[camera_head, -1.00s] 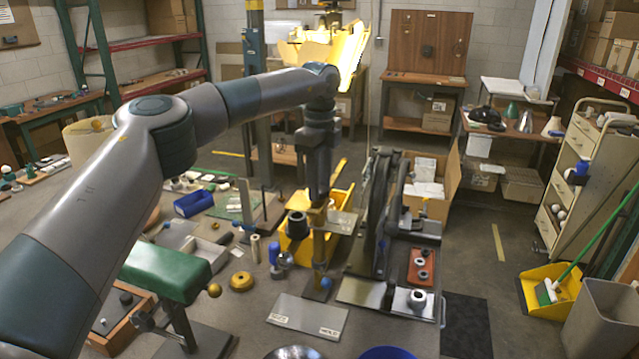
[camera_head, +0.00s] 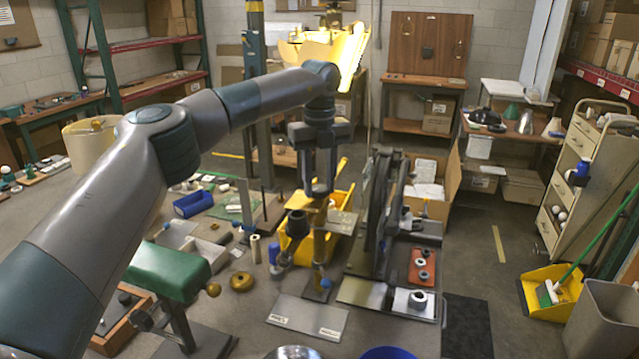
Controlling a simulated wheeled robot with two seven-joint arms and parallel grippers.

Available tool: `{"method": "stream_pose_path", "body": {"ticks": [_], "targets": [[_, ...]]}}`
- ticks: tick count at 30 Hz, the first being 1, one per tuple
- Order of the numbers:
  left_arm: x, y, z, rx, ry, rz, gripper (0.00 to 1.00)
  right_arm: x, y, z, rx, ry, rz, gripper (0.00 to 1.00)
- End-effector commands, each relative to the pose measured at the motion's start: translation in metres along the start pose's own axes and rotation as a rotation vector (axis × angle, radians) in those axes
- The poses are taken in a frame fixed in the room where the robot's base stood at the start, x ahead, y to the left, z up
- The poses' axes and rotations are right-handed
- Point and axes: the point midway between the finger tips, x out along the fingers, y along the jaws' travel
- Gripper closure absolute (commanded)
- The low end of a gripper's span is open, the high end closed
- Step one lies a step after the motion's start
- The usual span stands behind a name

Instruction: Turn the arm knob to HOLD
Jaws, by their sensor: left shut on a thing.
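My left gripper (camera_head: 318,192) points down at the top of a brass-coloured upright post (camera_head: 320,245). Its two fingers are shut on a small part there, which I take to be the arm knob; the fingers hide most of it. A flat metal arm plate (camera_head: 341,222) and a black cylinder (camera_head: 297,223) sit beside the post top. A small blue ball (camera_head: 324,284) is low on the post. A grey plate (camera_head: 308,316) in front bears two small white labels, too small to read surely. My right gripper is not in view.
A yellow bin (camera_head: 295,248) stands behind the post. A dark upright frame (camera_head: 375,215) stands close to its right.

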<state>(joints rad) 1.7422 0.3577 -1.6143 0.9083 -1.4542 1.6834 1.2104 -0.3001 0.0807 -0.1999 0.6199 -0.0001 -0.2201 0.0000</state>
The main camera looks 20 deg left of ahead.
Motion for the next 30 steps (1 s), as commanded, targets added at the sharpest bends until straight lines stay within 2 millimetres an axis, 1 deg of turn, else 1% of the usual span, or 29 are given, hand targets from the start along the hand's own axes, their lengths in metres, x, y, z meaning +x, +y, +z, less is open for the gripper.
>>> {"method": "stream_pose_path", "body": {"ticks": [21,30], "targets": [[-0.002,0.001,0.001,0.678,-0.002,-0.003,0.89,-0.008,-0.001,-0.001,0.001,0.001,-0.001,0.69],[-0.002,0.001,0.001,0.924,-0.003,-0.001,0.89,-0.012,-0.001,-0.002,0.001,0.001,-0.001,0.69]]}}
